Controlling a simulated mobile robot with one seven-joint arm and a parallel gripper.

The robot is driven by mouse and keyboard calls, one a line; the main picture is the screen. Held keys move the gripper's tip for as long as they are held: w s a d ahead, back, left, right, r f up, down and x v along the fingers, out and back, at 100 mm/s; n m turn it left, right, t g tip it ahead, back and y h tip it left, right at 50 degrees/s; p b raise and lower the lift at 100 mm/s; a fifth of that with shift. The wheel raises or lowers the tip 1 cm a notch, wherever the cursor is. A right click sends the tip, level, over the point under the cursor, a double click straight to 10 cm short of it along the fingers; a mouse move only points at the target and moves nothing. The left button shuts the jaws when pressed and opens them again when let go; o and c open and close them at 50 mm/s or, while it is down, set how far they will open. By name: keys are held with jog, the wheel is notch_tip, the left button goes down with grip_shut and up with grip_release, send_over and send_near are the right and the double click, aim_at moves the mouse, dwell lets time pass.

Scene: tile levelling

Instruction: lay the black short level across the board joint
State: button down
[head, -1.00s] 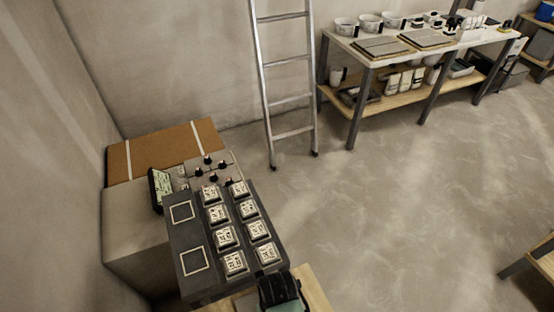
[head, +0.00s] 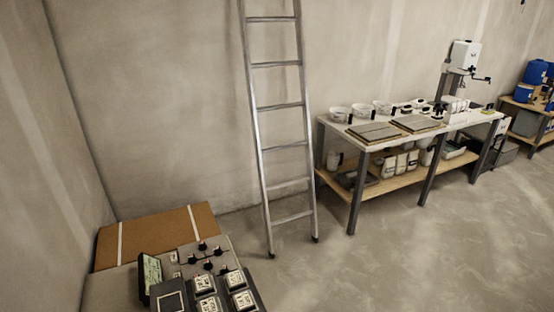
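Two flat grey boards lie side by side on the white-topped workbench at the right, a left one (head: 373,132) and a right one (head: 417,123). A narrow gap shows between them. I cannot tell whether this is the joint of the task. I cannot make out a black short level; several small dark items on the bench are too small to tell apart. My gripper is not in view.
The workbench (head: 352,198) has white tubs on top and containers on its lower shelf. A metal ladder (head: 257,137) leans on the wall. Bottom left are a brown board (head: 170,232) and a dark tray with labelled blocks (head: 206,284). Floor (head: 420,265) before the bench is clear.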

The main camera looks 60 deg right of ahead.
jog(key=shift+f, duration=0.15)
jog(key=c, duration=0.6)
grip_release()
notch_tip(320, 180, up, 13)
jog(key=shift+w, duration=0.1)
